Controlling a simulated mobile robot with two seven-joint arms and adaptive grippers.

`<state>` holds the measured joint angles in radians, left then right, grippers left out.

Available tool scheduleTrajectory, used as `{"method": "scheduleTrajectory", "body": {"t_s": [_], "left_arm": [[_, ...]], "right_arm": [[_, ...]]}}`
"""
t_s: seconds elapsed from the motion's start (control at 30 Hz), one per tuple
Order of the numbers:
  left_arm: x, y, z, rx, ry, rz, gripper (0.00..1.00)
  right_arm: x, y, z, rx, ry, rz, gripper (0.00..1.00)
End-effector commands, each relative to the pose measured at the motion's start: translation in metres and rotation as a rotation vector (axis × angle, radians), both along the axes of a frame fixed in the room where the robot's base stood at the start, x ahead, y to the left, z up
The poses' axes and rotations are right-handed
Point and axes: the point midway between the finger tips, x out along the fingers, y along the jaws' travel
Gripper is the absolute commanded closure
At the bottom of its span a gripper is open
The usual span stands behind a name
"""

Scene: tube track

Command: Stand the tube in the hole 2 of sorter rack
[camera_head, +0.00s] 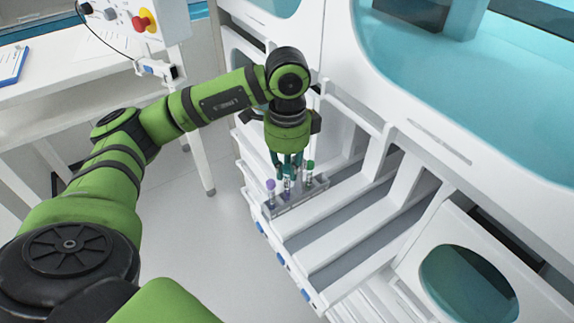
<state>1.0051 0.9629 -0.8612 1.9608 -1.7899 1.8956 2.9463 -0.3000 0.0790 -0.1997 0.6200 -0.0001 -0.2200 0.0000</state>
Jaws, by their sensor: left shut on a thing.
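My left gripper (287,166) points down over the small grey sorter rack (318,188). Its teal fingers are shut on the middle tube (287,186), which looks purple near the top and is partly hidden by the fingers. The held tube's lower end is at the rack; I cannot tell whether it is inside a hole or just above one. A purple-capped tube (270,186) stands upright at the rack's left end. A green-capped tube (310,167) stands upright on the right of the fingers. The hole numbers cannot be read. My right gripper is not in view.
The rack sits in a lane of a white slotted track unit (345,228), with empty lanes to its right. A white machine with a teal window (450,85) rises behind on the right. A white desk (75,85) stands at the left, apart from the rack.

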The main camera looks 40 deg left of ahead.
Motion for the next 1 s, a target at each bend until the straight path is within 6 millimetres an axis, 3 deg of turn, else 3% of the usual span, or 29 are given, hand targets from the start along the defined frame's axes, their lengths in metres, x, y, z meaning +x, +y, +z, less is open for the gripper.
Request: {"method": "scheduleTrajectory", "body": {"t_s": [0.57, 0.6, 0.67, 1.0], "left_arm": [[0.0003, 0.0, -0.0102, -0.001, -0.001, 0.0, 1.0], [0.0003, 0.0, -0.0102, -0.001, -0.001, 0.0, 0.74], [0.0003, 0.0, -0.0102, 0.0, 0.0, 0.0, 0.55], [0.0002, 0.0, -0.0102, 0.0, 0.0, 0.0, 0.55]], "right_arm": [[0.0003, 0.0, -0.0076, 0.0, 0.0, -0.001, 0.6], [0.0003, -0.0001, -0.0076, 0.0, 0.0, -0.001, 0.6], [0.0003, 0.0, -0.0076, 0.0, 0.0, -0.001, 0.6], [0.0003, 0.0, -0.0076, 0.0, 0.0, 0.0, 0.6]]}}
